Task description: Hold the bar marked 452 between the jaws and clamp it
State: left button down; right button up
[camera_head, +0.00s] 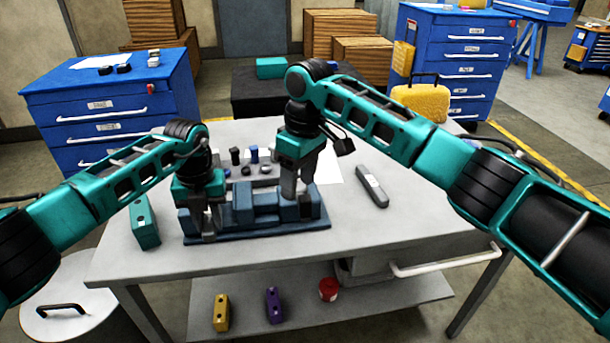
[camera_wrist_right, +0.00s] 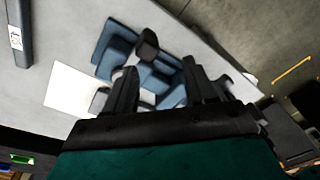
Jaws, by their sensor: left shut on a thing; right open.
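A blue vise (camera_head: 262,212) stands on a blue base plate on the grey table; it also shows in the right wrist view (camera_wrist_right: 165,85). A dark grey bar with a white label (camera_head: 372,186) lies flat to its right, clear of the jaws. The bar is at the upper left of the right wrist view (camera_wrist_right: 17,35); its number is too small to read surely. My left gripper (camera_head: 207,228) is shut on a grey part at the vise's left end, mostly hidden by the fingers. My right gripper (camera_head: 295,190) is open above the vise's right side, a dark knob (camera_wrist_right: 147,42) beyond its fingertips (camera_wrist_right: 160,75).
A teal block (camera_head: 144,224) stands left of the vise. Several small dark pieces (camera_head: 237,157) stand behind it on a grey holder. A white sheet (camera_head: 328,165) lies behind the vise. Yellow (camera_head: 221,312) and purple (camera_head: 273,305) blocks are on the lower shelf. The table's front right is clear.

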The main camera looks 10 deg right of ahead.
aim_at(305, 198)
pick_arm(q)
jog(key=shift+r, duration=0.1)
pick_arm(e)
jog(key=shift+w+d+h, duration=0.15)
jog(key=shift+d+h, duration=0.35)
jog(key=shift+d, duration=0.05)
jog(key=shift+d+f, duration=0.15)
jog(key=shift+f, duration=0.2)
notch_tip(305, 198, down, 6)
jog(key=shift+f, duration=0.1)
